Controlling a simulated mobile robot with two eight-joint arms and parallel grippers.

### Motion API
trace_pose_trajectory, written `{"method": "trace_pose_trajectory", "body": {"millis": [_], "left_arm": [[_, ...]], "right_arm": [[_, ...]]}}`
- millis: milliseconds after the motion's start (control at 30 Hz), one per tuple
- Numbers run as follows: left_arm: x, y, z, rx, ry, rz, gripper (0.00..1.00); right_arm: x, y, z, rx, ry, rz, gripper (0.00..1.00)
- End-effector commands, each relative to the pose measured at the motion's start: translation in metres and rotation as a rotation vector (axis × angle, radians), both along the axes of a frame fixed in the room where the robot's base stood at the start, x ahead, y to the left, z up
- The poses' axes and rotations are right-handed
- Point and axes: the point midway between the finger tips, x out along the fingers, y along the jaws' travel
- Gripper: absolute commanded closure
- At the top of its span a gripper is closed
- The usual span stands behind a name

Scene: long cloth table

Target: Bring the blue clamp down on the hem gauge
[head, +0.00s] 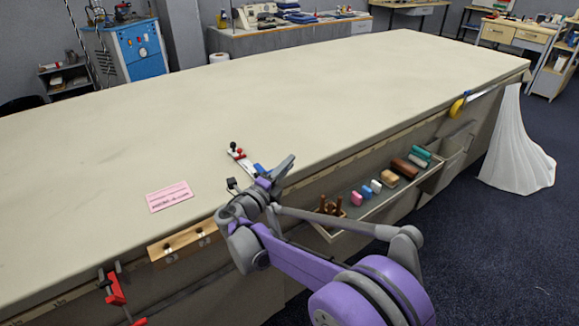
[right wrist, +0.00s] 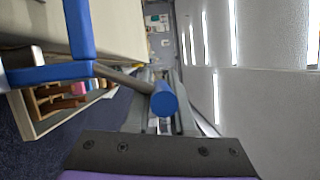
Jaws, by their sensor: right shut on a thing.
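My right gripper (head: 275,178) is at the near edge of the long table, shut on the blue clamp (head: 259,168). In the right wrist view, the clamp's round blue end (right wrist: 165,101) sits between my grey fingers, on a grey rod. Its blue frame (right wrist: 50,73) stands at the left, by the table side. A pale strip with red parts and dark knobs (head: 239,156), which looks like the hem gauge, lies on the table just beyond the gripper. Whether the clamp touches it cannot be told. My left gripper is not in view.
A pink card (head: 170,196) lies on the table (head: 300,85), which is mostly bare. A red clamp (head: 115,288) is on the edge at left. A tray (head: 395,195) of blocks hangs along the table's side. A yellow-handled tool (head: 459,106) is farther right.

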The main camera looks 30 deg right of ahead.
Motion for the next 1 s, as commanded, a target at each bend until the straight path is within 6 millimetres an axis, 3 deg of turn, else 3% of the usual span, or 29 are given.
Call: {"method": "trace_pose_trajectory", "body": {"millis": [33, 300, 333, 500, 1000], "left_arm": [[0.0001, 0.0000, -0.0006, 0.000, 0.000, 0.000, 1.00], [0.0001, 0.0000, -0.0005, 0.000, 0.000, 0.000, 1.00], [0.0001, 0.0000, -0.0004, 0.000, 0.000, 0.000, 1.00], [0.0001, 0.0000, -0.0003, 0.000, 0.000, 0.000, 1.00], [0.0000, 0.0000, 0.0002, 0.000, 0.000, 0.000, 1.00]], "right_arm": [[0.0086, 0.0062, -0.0043, 0.011, 0.006, 0.027, 1.00], [0.0091, 0.0062, -0.0035, 0.011, 0.006, 0.027, 1.00], [0.0092, 0.0062, -0.0035, 0.011, 0.006, 0.027, 0.76], [0.0093, 0.0062, -0.0024, 0.009, 0.005, 0.028, 0.48], [0.0075, 0.0116, -0.0003, 0.004, 0.001, 0.030, 0.48]]}}
